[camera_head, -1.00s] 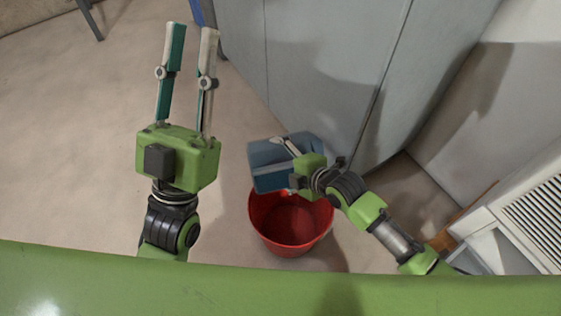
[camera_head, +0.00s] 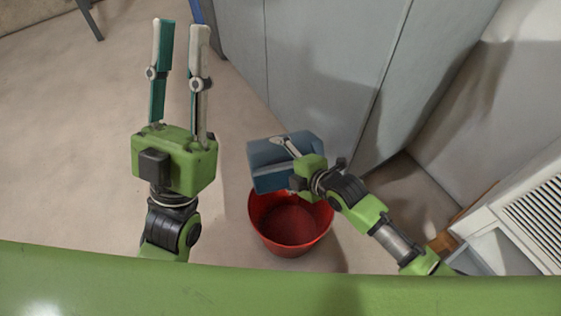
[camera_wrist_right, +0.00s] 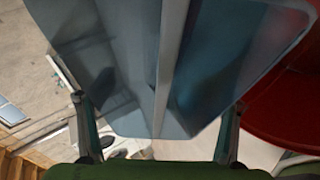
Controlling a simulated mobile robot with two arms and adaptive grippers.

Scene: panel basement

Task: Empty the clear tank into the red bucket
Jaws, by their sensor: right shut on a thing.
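The clear tank (camera_head: 265,180), a bluish see-through box, is held over the far left part of the red bucket (camera_head: 264,232), with its body reaching past the rim. My right gripper (camera_head: 290,150) is shut on the tank. In the right wrist view the tank (camera_wrist_right: 130,70) fills the upper middle between the two fingers, and the red bucket (camera_wrist_right: 285,95) shows at the right. I cannot tell what the tank holds. The bucket's visible inside looks plain red. My left gripper (camera_head: 181,26) is open and empty above the floor, left of the tank.
A grey cabinet (camera_head: 320,60) stands just behind the tank. A white vented unit (camera_head: 530,215) stands at the right. The floor (camera_head: 70,140) on the left is free, apart from a dark leg (camera_head: 90,20) at the top.

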